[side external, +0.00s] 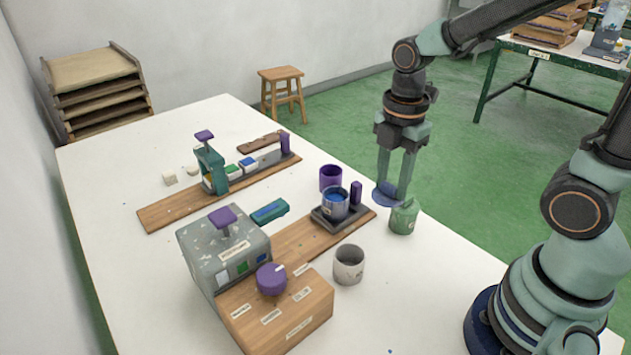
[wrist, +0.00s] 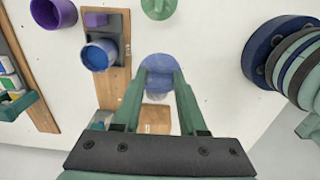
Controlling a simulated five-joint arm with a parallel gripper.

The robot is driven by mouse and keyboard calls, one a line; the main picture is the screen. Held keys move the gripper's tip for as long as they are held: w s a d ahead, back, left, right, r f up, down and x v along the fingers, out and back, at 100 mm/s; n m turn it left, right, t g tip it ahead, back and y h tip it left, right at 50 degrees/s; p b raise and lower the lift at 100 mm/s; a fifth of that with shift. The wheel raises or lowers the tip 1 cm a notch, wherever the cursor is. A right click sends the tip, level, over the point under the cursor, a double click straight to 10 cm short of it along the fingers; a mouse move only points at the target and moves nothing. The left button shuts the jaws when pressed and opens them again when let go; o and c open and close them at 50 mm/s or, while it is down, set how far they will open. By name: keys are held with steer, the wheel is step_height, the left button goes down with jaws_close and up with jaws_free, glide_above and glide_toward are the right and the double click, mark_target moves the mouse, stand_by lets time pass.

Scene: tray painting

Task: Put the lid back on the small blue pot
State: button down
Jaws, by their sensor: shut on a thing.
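My gripper (side external: 394,190) is shut on a flat, round blue lid (side external: 384,196), held roughly level above the table. In the wrist view the lid (wrist: 160,63) lies between the fingertips (wrist: 161,76). The small pot with blue paint inside (side external: 335,204) stands upright and uncovered in a dark holder on a wooden board, to the left of my gripper. It also shows in the wrist view (wrist: 97,56), left of the lid. The lid is apart from the pot.
A green pot (side external: 403,218) stands just below and right of the lid. A pale grey pot (side external: 349,268), a purple cup (side external: 330,177) and a purple upright block (side external: 356,192) are near the blue pot.

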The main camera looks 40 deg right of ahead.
mark_target(389, 183)
step_height(389, 183, up, 5)
steer(key=shift+r, duration=0.2)
steer(key=shift+w+r, duration=0.15)
steer(key=shift+w, duration=0.1)
steer(key=w+a+f, duration=0.1)
steer(key=w+f, duration=0.4)
steer(key=w, duration=0.6)
step_height(389, 183, down, 6)
steer(key=shift+w, duration=0.25)
steer(key=shift+f, duration=0.15)
stand_by(1.8)
jaws_free()
stand_by(0.4)
